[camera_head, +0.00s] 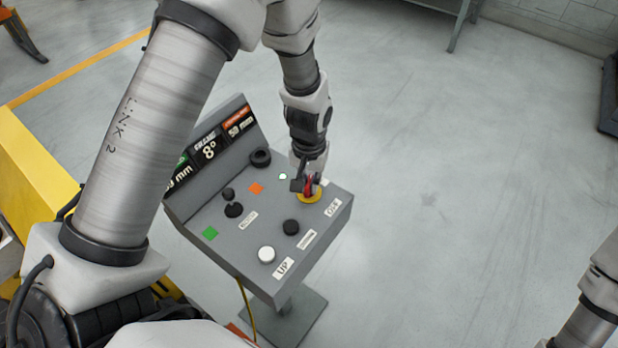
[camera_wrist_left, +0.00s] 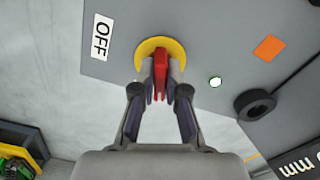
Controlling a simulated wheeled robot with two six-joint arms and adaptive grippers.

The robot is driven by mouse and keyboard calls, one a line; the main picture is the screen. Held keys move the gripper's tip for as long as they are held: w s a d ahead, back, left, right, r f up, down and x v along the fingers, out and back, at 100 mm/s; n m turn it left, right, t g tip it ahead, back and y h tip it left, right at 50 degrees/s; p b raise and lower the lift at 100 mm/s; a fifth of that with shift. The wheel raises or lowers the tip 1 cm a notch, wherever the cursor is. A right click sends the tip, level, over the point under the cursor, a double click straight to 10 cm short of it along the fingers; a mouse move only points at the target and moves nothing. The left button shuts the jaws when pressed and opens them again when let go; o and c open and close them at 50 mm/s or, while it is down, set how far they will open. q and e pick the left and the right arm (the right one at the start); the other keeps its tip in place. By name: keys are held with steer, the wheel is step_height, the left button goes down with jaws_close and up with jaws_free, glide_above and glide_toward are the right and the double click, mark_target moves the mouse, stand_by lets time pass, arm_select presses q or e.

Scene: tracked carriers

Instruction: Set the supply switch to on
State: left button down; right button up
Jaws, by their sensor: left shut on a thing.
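The supply switch is a red handle (camera_wrist_left: 161,72) on a round yellow plate (camera_wrist_left: 158,46), at the far right part of the grey control panel (camera_head: 285,222). In the head view the yellow plate (camera_head: 311,196) shows under my gripper. My left gripper (camera_wrist_left: 160,82) is shut on the red handle, one finger on each side of it. It also shows in the head view (camera_head: 308,184), reaching down from above. A label reading OFF (camera_wrist_left: 101,37) lies beside the plate. A small lit whitish lamp (camera_wrist_left: 215,81) is on its other side. My right gripper is not in view.
The panel also bears a black ring-like knob (camera_head: 260,157), a black joystick (camera_head: 233,209), a black button (camera_head: 291,227), a white button (camera_head: 267,254), and orange and green squares. A display strip (camera_head: 208,150) stands at its back.

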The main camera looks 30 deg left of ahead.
mark_target(309, 181)
arm_select(q)
steer(key=shift+s+f+m+p, duration=0.15)
steer(key=shift+m+p, duration=0.25)
steer(key=shift+m, duration=1.5)
steer(key=c, duration=1.2)
jaws_free()
steer(key=shift+w, duration=0.25)
step_height(309, 181, up, 12)
